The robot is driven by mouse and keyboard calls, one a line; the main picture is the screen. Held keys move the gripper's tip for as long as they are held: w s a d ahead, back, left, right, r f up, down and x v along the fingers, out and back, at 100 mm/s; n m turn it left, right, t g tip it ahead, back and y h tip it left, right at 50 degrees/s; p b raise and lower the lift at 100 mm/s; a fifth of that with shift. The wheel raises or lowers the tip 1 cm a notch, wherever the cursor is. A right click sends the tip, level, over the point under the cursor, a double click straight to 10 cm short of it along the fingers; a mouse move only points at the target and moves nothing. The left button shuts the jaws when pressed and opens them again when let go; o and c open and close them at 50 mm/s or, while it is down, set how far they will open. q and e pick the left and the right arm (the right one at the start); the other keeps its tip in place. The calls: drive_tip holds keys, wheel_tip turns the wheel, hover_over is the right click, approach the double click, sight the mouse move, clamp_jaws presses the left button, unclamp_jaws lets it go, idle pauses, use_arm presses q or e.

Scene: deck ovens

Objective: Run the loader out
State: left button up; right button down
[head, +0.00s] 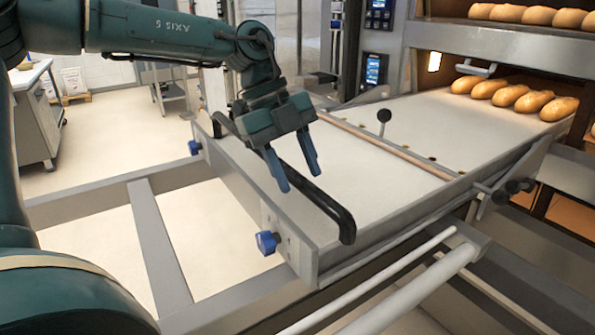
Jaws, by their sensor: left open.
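The loader (400,118) is a long flat bed with a pale belt, lying between me and the oven. A black bar handle (335,212) runs along its near end plate. My left gripper (298,177) is open at the handle, its blue fingers pointing down over it. One finger shows on the near side of the bar and the other by its far side; I cannot tell if they touch it. A wooden crossbar (385,146) and a black-knobbed lever (384,116) sit partway along the bed. My right gripper is not in view.
Several loaves (510,95) sit at the far end by the lower oven opening, with more loaves (525,14) on the deck above. Blue knobs (267,243) stick out from the end plate. Frame rails (155,250) extend toward me, with open floor at the left.

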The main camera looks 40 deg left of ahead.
use_arm(q)
drive_tip(key=shift+d+f, duration=0.15)
drive_tip(key=shift+f, duration=0.25)
clamp_jaws()
idle(0.4)
